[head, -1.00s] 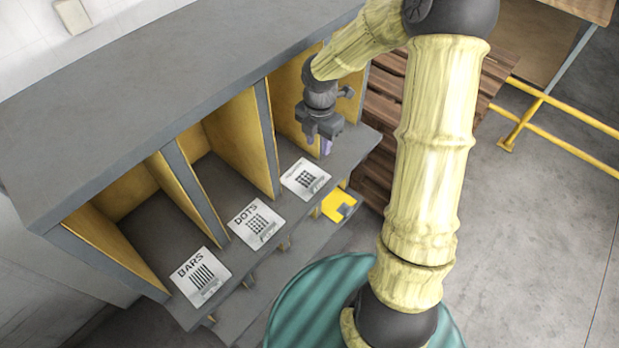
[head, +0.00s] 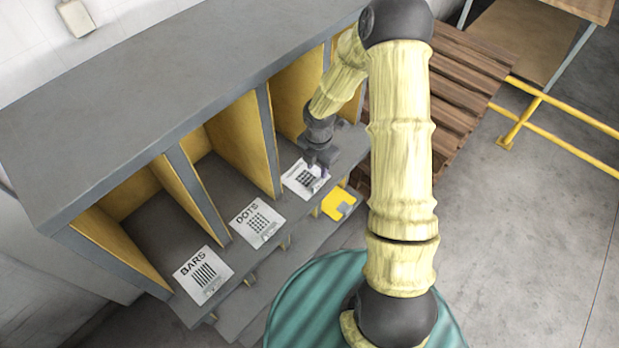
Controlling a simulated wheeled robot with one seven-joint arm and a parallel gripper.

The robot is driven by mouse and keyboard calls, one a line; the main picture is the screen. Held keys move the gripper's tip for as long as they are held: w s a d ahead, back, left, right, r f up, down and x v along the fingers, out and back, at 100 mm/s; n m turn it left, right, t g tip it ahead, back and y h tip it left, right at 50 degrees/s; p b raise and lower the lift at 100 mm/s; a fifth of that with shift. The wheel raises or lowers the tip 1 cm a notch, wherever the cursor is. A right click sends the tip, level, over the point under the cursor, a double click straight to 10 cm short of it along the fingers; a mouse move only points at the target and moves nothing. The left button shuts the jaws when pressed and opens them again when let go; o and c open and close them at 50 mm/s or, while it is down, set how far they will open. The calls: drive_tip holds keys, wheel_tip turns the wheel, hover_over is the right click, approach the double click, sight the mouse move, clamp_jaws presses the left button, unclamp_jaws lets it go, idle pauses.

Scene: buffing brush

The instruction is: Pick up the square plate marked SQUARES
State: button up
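A white square plate (head: 296,182) with a grid of dark squares lies on the front ledge of the shelf unit, at the right end of a row of plates. Its heading is partly covered and too small to read. My gripper (head: 318,178) is pointing down over the right part of this plate, hiding some of it. Whether the fingertips touch the plate cannot be told.
Plates marked DOTS (head: 258,222) and BARS (head: 203,274) lie left along the ledge. A yellow plate (head: 338,203) sits lower right. Yellow dividers (head: 238,145) stand behind under the grey top (head: 170,90). A wooden pallet (head: 455,95) and yellow rail (head: 520,120) are at right.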

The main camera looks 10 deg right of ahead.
sight(317, 182)
drive_tip(key=shift+f, duration=0.95)
drive_tip(key=shift+s+f+p, duration=0.15)
drive_tip(key=shift+f+p, duration=0.3)
drive_tip(key=shift+p, duration=0.05)
drive_tip(key=shift+f+p, duration=0.85)
drive_tip(key=shift+f, duration=1.3)
clamp_jaws()
